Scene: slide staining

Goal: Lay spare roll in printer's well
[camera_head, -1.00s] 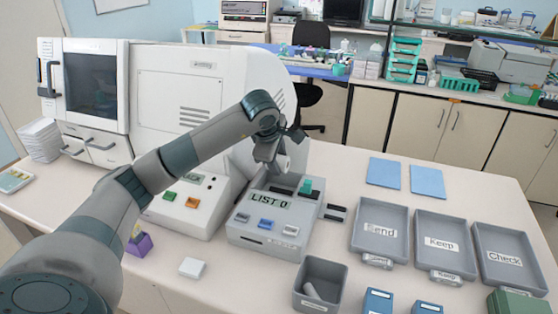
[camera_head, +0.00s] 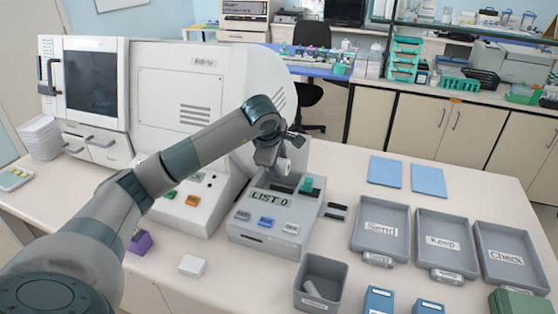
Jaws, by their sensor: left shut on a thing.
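The printer (camera_head: 264,238) is a grey box with a "LIST 0" display, several coloured buttons and a dark well (camera_head: 284,183) in its top rear. My left gripper (camera_head: 283,172) is over the well's back part. It is shut on a small white roll (camera_head: 284,165), which shows just at the jaws; the fingertips are small and partly hidden by the wrist. I cannot tell whether the roll touches the well. A green piece (camera_head: 306,185) stands at the well's right side. My right gripper is not in view.
A grey bin (camera_head: 334,272) with a white roll-like piece stands in front of the printer. Trays labelled Send (camera_head: 367,247), Keep (camera_head: 433,257) and Check (camera_head: 527,277) lie to the right. A large white machine (camera_head: 185,85) stands behind my left arm.

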